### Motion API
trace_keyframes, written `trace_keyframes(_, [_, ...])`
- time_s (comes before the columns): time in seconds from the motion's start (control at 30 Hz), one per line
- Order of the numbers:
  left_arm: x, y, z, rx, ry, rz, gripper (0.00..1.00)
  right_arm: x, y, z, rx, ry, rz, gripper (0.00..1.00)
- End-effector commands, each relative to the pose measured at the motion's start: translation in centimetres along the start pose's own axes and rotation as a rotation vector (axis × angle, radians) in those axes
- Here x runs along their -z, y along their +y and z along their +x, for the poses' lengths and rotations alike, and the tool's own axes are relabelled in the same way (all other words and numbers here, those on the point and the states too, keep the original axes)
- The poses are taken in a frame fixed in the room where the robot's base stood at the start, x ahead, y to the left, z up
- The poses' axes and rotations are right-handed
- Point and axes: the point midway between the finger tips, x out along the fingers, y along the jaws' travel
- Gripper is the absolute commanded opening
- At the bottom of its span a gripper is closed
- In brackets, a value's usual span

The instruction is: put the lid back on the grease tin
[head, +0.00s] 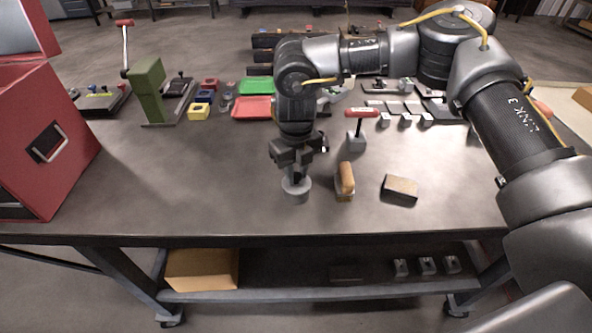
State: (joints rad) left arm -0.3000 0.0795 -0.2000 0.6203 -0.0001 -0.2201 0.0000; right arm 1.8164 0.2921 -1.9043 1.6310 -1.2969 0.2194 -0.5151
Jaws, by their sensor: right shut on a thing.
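The grease tin (296,193) appears as a small grey round can near the front middle of the table. My right gripper (296,174) points straight down onto it, its fingertips at the top of the can. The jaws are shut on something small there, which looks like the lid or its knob. The fingers hide most of it, so I cannot tell whether the lid is seated or just above the rim. My left gripper is out of view.
A red cabinet (45,140) is at left, near a green press (150,90). The table's left front is clear.

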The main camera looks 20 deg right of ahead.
Motion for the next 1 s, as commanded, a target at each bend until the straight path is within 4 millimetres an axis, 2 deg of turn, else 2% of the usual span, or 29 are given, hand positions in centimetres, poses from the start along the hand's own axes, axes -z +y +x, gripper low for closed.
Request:
trace_keyframes(0.13, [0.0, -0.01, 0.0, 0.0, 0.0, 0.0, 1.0, -0.01, 0.0, -0.02, 0.0, 0.0, 0.0, 0.02])
trace_keyframes(0.17, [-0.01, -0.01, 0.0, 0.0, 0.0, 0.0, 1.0, -0.01, 0.0, -0.02, 0.0, 0.0, 0.0, 0.27])
trace_keyframes(0.33, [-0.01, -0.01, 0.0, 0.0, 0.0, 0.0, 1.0, 0.0, 0.0, -0.03, 0.0, 0.0, 0.0, 0.49])
trace_keyframes(0.53, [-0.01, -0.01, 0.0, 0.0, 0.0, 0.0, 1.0, 0.0, 0.0, -0.02, 0.0, 0.0, 0.0, 0.5])
trace_keyframes(0.7, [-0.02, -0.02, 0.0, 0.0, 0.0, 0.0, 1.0, 0.0, 0.01, -0.02, 0.0, 0.0, 0.0, 0.7])
trace_keyframes(1.0, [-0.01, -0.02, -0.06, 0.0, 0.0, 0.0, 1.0, -0.01, 0.01, -0.11, 0.0, 0.0, 0.0, 0.7])
